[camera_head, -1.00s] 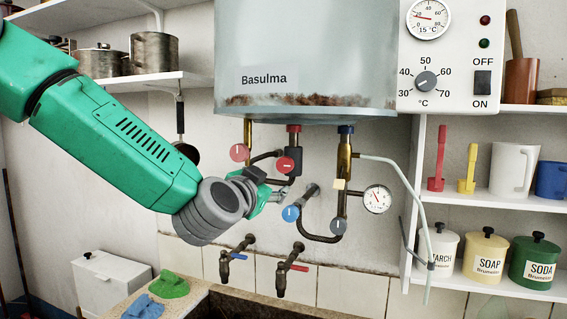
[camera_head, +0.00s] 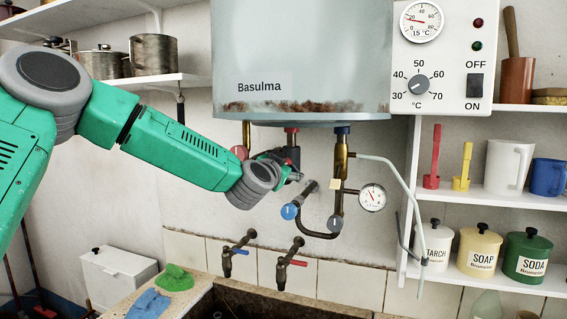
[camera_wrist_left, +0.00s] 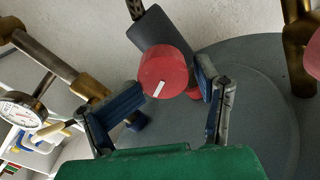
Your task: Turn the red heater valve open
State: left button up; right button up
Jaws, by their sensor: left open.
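In the left wrist view, a round red valve knob (camera_wrist_left: 165,71) with a white mark line on its face sits at the end of a dark grey valve body. My left gripper (camera_wrist_left: 168,82) is open, with one finger on each side of the knob. I cannot tell whether either finger touches it. In the head view, my left gripper (camera_head: 285,168) is below the heater tank (camera_head: 300,60) and hides this knob. My right gripper is not in view.
A second red knob (camera_head: 240,152) is on the brass pipe to the left. A blue knob (camera_head: 289,211) and a pressure gauge (camera_head: 372,197) are to the right and below. Two taps (camera_head: 290,262) hang over the stone trough (camera_head: 195,300). Shelves stand at the right.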

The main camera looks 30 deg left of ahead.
pick_arm(q)
jog(key=shift+w+d+f, duration=0.15)
jog(key=shift+w+d, duration=0.1)
jog(key=shift+w, duration=0.3)
jog(key=shift+s+a, duration=0.1)
jog(key=shift+a, duration=0.1)
jog(key=shift+s+a, duration=0.35)
jog(key=shift+a, duration=0.4)
jog(key=c, duration=1)
jog(key=shift+d, duration=0.15)
jog(key=shift+c, duration=0.8)
jog(key=shift+d, duration=0.1)
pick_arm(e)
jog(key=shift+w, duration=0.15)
